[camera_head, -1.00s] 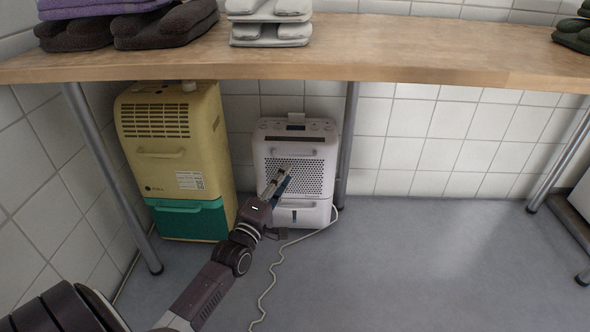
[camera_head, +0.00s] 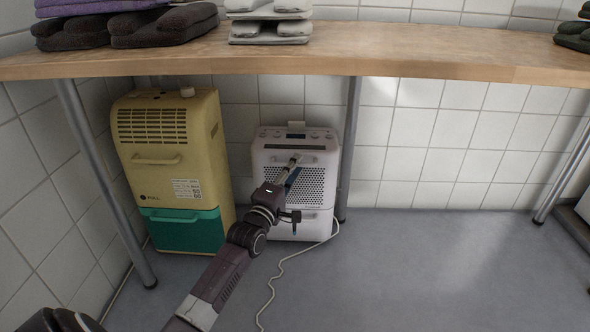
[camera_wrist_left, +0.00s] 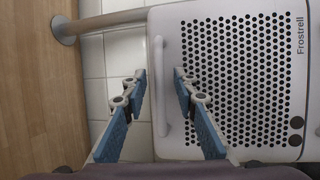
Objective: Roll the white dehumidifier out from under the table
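The white dehumidifier (camera_head: 322,178) stands on the floor under the wooden table (camera_head: 420,55), with its perforated front facing me. Its front grille also shows in the left wrist view (camera_wrist_left: 240,80), sideways, with a "Frostrell" label. Its upper front handle (camera_wrist_left: 160,118) is a pale bar. My left gripper (camera_head: 293,166) reaches to the front at handle height. In the left wrist view its two blue-padded fingers (camera_wrist_left: 160,76) are apart, one on each side of the handle; whether they touch it I cannot tell. My right gripper is out of view.
A yellow and green dehumidifier (camera_head: 165,145) stands to the left. A metal table leg (camera_head: 350,150) rises close to the white unit's right side. A pale cord (camera_head: 283,262) runs over the floor. The floor to the right (camera_head: 440,260) is clear.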

